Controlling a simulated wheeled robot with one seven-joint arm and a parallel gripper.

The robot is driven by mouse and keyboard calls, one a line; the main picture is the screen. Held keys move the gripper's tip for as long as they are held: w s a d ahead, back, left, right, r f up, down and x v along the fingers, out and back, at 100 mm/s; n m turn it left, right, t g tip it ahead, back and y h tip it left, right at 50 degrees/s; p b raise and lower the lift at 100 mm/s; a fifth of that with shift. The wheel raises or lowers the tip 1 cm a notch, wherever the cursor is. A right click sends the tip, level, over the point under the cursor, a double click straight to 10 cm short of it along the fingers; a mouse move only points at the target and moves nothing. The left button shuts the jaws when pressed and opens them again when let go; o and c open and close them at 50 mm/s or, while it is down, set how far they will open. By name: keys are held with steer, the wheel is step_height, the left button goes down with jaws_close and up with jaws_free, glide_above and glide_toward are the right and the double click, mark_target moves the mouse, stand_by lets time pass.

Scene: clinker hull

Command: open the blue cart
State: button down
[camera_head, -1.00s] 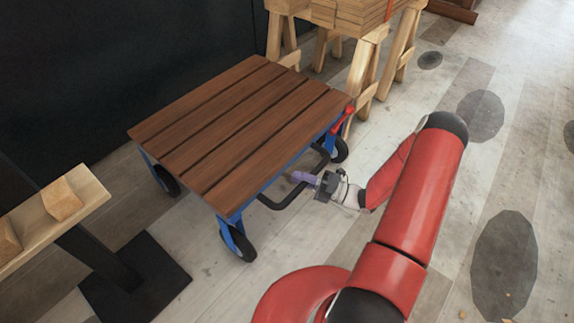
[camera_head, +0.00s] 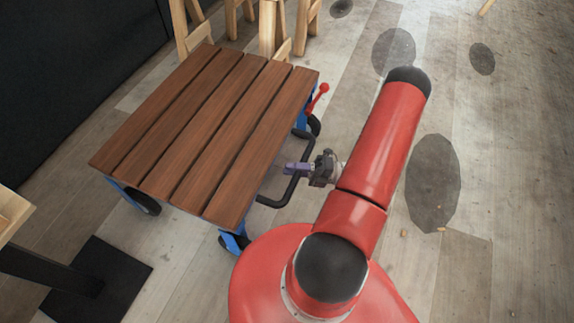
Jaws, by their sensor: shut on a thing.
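The blue cart has a brown slatted wooden top (camera_head: 205,130), a blue frame (camera_head: 234,241) and black wheels. It stands at the middle left of the view. A black bar handle (camera_head: 270,201) sticks out from its near right side, below the top. My gripper (camera_head: 294,169) is at the outer part of this handle, shut on it. A red-knobbed lever (camera_head: 318,98) stands at the cart's far right corner.
Wooden trestles (camera_head: 270,30) stand behind the cart. A dark wall (camera_head: 70,70) is at the far left. A black base plate (camera_head: 98,280) with a post and a wooden shelf edge (camera_head: 12,212) is at the lower left. The plank floor to the right is clear.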

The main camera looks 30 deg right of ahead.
steer(key=c, duration=1.3)
jaws_free()
steer(key=v, duration=0.7)
steer(key=shift+s+d, duration=0.2)
steer(key=shift+d, duration=0.1)
steer(key=shift+f, duration=0.1)
